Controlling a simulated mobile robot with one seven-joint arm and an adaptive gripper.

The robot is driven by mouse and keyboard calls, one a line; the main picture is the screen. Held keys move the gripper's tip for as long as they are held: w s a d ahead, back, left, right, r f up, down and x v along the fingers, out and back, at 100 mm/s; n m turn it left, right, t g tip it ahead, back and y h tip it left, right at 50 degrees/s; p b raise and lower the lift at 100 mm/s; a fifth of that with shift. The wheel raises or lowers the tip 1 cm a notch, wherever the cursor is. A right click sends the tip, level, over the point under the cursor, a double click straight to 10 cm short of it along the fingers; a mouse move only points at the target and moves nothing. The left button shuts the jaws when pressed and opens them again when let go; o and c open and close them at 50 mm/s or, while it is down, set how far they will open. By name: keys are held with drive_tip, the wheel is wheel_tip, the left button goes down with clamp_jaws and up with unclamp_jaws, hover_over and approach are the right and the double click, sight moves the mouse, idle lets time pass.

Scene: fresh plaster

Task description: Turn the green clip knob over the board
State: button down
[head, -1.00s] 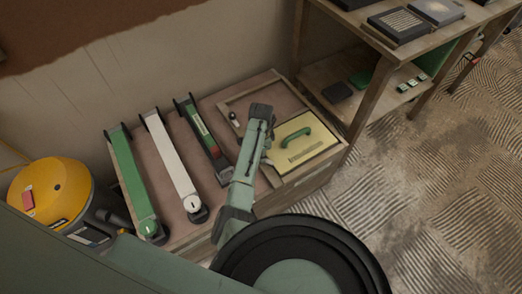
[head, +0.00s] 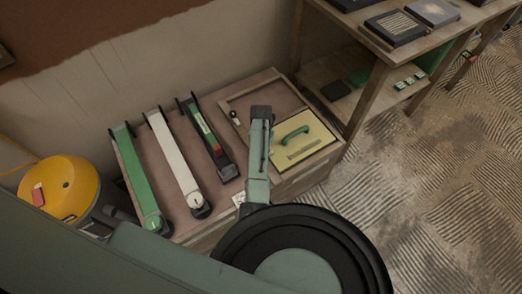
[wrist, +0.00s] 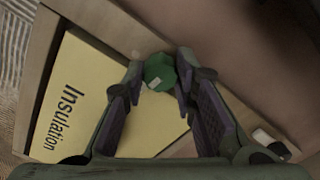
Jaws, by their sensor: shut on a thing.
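The green clip knob (wrist: 160,72) sits at the edge of the yellow board in the wrist view, between my fingertips. My gripper (wrist: 161,68) is shut on it, with a finger on each side. The board (wrist: 82,100) is marked "Insulation" and lies in a wooden frame (wrist: 38,80).
A white and black clip (wrist: 271,141) is on the frame's other side. Left of the frame are a dark holder (head: 214,150), a white bar (head: 172,160) and a green bar (head: 137,180). A wooden shelf (head: 372,75) stands right, a yellow machine (head: 68,183) left.

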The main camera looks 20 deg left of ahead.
drive_tip(key=shift+n, duration=0.8)
drive_tip(key=c, duration=1.3)
unclamp_jaws()
drive_tip(key=shift+r, duration=0.1)
wheel_tip(320, 180, up, 12)
